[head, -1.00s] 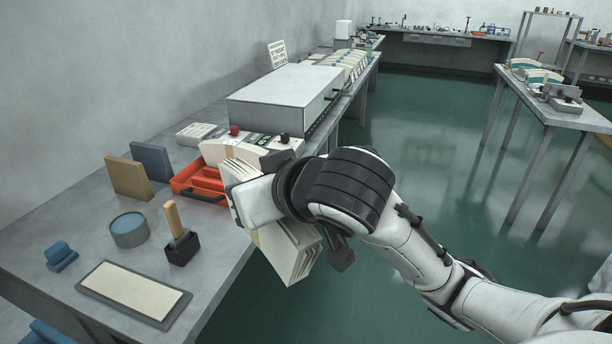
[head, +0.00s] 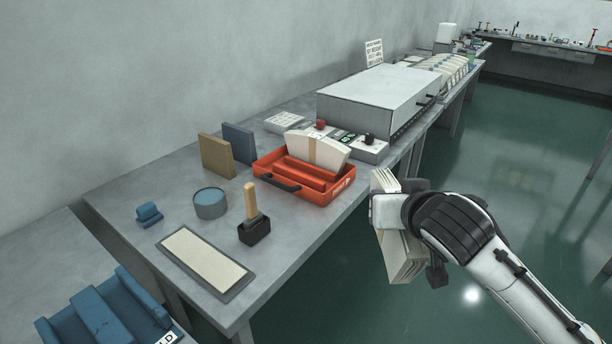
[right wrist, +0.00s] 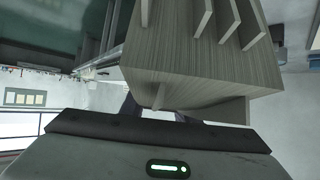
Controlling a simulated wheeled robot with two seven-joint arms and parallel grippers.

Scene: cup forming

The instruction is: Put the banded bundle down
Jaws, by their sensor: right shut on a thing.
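My right gripper (head: 388,212) comes in from the right and is shut on a pale, layered bundle (head: 393,255). It holds the bundle tilted in the air over the floor, just off the table's front edge. In the right wrist view the bundle (right wrist: 205,65) fills the top middle, with fine layered edges and several thin fins; I cannot make out a band on it. My left gripper is not in view.
On the grey table (head: 300,245) are a mallet in a black block (head: 252,220), a blue-topped tin (head: 210,203), a framed cream pad (head: 205,262), and brown (head: 215,156) and blue (head: 238,143) boards. A white machine (head: 375,95) stands behind.

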